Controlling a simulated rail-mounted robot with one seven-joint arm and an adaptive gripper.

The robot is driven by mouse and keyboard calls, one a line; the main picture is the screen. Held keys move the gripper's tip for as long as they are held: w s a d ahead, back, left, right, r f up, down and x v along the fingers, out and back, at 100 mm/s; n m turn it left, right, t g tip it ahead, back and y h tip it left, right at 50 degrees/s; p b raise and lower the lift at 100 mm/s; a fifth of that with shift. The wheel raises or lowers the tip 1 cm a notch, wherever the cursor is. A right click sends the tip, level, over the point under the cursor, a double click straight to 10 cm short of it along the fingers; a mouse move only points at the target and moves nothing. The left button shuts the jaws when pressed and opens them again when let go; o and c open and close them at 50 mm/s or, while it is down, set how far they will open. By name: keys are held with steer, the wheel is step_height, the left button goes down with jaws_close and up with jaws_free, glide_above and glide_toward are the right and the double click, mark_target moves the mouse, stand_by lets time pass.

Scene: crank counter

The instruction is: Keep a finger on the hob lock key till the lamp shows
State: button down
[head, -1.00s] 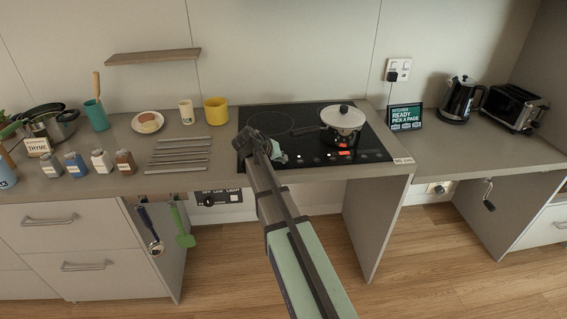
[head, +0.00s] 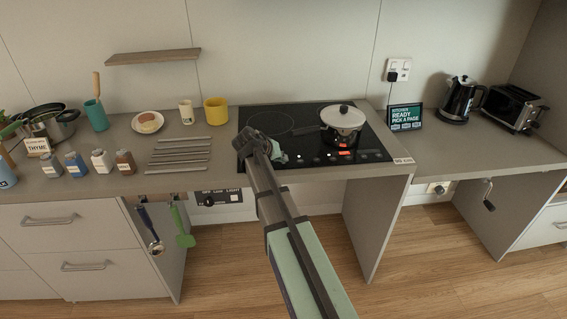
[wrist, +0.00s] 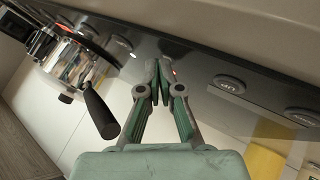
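The black glass hob (head: 313,116) is set in the counter, with a row of pale key marks and red lit displays (head: 343,152) along its front edge. My gripper (head: 279,156) is over the left part of that front strip. In the wrist view my gripper (wrist: 165,66) is shut and empty, its fingertips together at the dark control strip. The fingertips hide what lies under them, and I cannot tell whether they touch it. A small light spot shows beside the tips. Two round keys (wrist: 229,84) (wrist: 303,116) lie to the right; their labels are unclear.
A steel pot (head: 343,122) with a lid stands on the hob's right side, its dark handle (wrist: 101,113) pointing towards my gripper in the wrist view. A small screen (head: 405,117) stands right.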

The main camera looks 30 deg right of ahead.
steer(key=shift+s+f, duration=0.2)
steer(key=shift+s, duration=0.05)
steer(key=shift+w+d+r+p, duration=0.1)
steer(key=shift+d+r+p, duration=0.1)
steer(key=shift+r+p, duration=0.3)
steer(key=shift+w+r, duration=0.1)
steer(key=shift+r, duration=0.2)
steer(key=shift+a, duration=0.1)
steer(key=shift+r, duration=0.2)
steer(key=shift+r+p, duration=1.15)
steer(key=shift+r, duration=1.25)
steer(key=shift+w, duration=0.1)
